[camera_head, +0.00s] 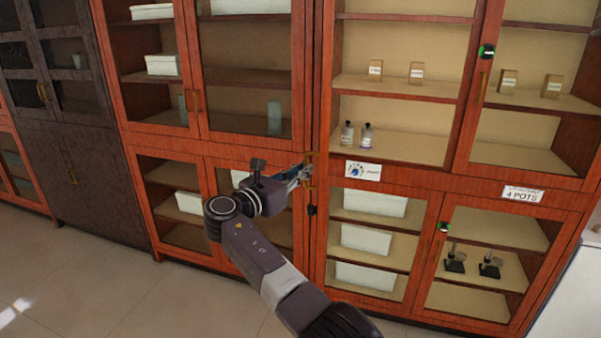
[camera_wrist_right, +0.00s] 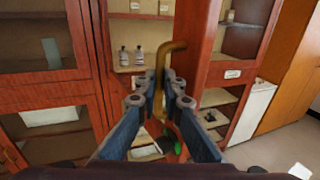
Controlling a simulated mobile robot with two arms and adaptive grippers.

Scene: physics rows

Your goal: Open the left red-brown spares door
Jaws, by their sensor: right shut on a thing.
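The left spares door (camera_head: 311,80) is the upper left glazed door of the right-hand red-brown cabinet. In the head view it seems to stand swung out, almost edge-on, at the bay's left side. In the wrist view its wide red-brown stile (camera_wrist_right: 201,60) rises behind the brass handle (camera_wrist_right: 160,75). My right gripper (camera_head: 304,171) has its fingers closed around this handle; the fingers also show in the wrist view (camera_wrist_right: 160,97). The handle's lower part is partly hidden by the fingers. My left gripper is not in view.
The bay behind holds small boxes (camera_head: 416,72) and two bottles (camera_head: 366,135). The right door has a green round marker (camera_head: 486,51) and its own handle. Another red-brown cabinet (camera_head: 250,152) and a dark cabinet (camera_head: 90,150) stand left. The tiled floor (camera_head: 130,290) in front is clear.

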